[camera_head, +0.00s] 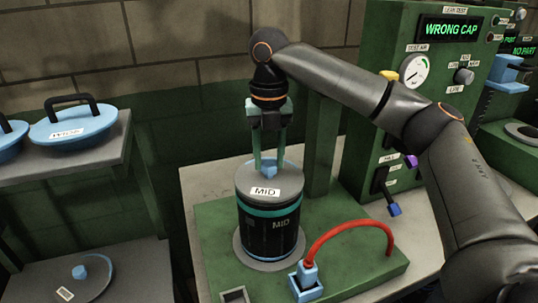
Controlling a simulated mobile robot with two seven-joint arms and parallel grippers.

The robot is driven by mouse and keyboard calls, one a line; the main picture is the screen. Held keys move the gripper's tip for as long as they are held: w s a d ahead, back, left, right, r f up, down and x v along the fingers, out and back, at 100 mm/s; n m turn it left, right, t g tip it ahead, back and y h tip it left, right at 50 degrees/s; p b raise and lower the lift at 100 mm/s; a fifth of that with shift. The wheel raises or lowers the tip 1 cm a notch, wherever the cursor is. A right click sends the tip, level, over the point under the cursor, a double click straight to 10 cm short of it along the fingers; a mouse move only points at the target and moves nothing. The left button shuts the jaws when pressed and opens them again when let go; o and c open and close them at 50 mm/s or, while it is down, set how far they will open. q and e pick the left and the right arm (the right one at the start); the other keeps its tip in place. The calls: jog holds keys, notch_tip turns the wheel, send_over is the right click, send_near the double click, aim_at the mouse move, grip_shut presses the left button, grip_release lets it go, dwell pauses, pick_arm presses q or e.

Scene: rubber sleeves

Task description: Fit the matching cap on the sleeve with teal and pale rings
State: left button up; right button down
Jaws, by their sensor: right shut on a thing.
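The sleeve (270,233) is a dark cylinder marked MID with teal and pale rings. It stands upright on a grey round base on the green test stand. A grey cap (261,181) labelled MID, with a blue knob, is on top of it; I cannot tell whether it is fully seated. My right gripper (269,164) points down from above and is shut on the blue knob. Another grey disc-like cap (79,284) with a blue knob lies on the lower left surface; its label is too small to read. My left gripper is not in view.
The green tester's display (450,29) reads WRONG CAP, above a gauge (414,70). A red hose (345,229) arches right of the sleeve to a blue fitting (306,282). Blue lids with black handles (73,125) sit on the left shelf. A green post stands behind the sleeve.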

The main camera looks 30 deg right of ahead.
aim_at(269, 162)
jog(key=shift+c, duration=1.8)
grip_release()
notch_tip(269, 162, up, 13)
jog(key=shift+f, duration=0.2)
